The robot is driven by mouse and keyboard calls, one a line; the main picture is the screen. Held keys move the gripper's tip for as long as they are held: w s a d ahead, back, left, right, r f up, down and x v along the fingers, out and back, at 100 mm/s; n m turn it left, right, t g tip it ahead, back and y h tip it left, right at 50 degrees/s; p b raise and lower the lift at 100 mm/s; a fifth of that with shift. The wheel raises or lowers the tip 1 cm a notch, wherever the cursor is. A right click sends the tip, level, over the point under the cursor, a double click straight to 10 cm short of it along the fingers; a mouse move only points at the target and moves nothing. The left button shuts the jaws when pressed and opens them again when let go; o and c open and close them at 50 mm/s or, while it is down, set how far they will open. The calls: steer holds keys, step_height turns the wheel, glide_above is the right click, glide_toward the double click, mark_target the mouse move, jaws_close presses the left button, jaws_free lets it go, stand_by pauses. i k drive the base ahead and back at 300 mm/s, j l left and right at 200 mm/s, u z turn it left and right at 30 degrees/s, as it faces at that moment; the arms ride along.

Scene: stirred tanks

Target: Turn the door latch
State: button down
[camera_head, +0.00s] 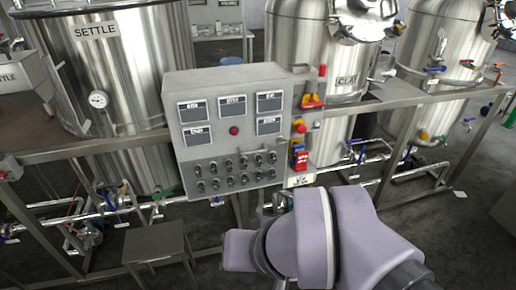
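A grey control cabinet (175,112) stands in the middle of the view, with dark display panels and rows of knobs on its front. On its right side is a red and yellow rotary handle (313,101), with a red part (301,160) lower down. I cannot tell which part is the door latch; no part is clearly marked as one. My arm reaches in from the lower right, below and to the right of the cabinet and apart from it in the picture. My gripper's fingers do not show.
Steel tanks stand behind: one marked SETTLE (130,75) at left, one marked CLAY (295,45) at centre, another (437,45) at right. A metal frame rail (85,148) and pipes run across. A small stool (155,243) stands at lower left. Floor shows at lower right.

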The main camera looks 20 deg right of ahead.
mark_target(281, 141)
steer(key=i+z, duration=0.15)
steer(key=z, duration=0.35)
steer(key=i+z, duration=0.1)
steer(key=z, duration=0.35)
steer(key=i+j+z, duration=0.1)
steer(key=z, duration=0.4)
